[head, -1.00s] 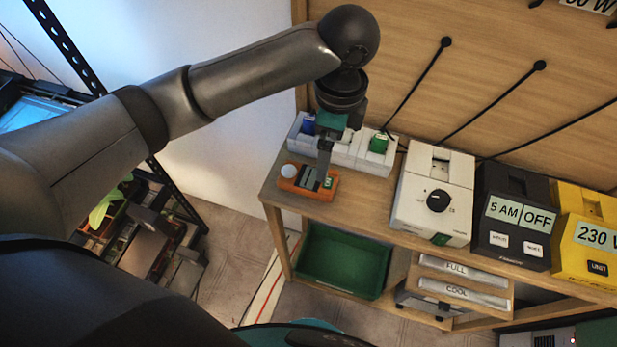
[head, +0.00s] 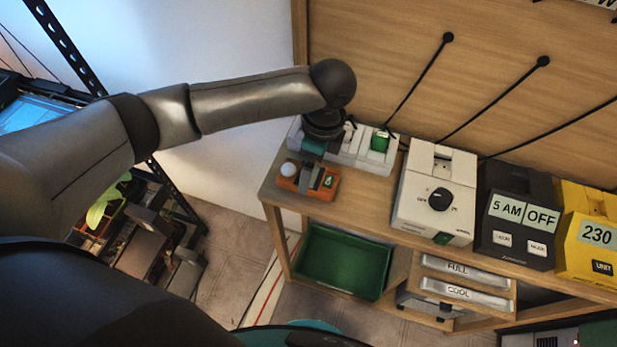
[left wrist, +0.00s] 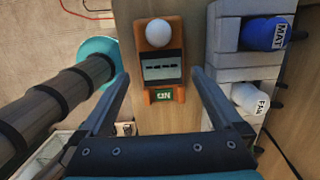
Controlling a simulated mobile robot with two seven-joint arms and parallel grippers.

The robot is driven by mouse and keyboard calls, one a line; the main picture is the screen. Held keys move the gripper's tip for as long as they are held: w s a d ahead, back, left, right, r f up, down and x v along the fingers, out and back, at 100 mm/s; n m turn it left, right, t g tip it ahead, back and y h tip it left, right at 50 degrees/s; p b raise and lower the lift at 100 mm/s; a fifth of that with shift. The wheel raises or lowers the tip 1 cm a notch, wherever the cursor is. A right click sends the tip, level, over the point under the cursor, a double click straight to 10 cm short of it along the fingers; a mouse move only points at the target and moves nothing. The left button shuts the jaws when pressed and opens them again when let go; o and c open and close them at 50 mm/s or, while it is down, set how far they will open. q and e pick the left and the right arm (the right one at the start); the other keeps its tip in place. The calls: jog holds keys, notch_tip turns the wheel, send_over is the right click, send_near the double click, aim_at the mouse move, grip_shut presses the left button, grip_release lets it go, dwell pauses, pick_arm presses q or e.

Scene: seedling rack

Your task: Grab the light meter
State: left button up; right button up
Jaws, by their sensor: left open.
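The light meter (head: 325,192) is an orange box with a white dome and a grey display, lying on the left end of the wooden shelf. In the left wrist view the meter (left wrist: 173,94) shows its dome at the far end, a dashed display and a small green lit label. My left gripper (left wrist: 160,76) is open, with one finger on each side of the meter and gaps between. In the head view my left gripper (head: 312,158) is over the back of the meter, its fingers largely hidden. My right gripper is not in view.
Behind the meter is a white strip (head: 349,150) with blue, white and green plugs; the blue MAT plug (left wrist: 265,33) is near my gripper. A white dial box (head: 436,195), a black timer (head: 515,215) and a yellow meter (head: 590,235) stand to the right. A green bin (head: 343,262) sits below.

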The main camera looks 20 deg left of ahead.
pick_arm(q)
jog(key=f, duration=0.4)
jog(key=shift+w+a+f, duration=0.15)
jog(key=shift+a, duration=0.25)
jog(key=shift+c, duration=0.2)
jog(key=c, duration=1.4)
jog(key=shift+r, duration=0.2)
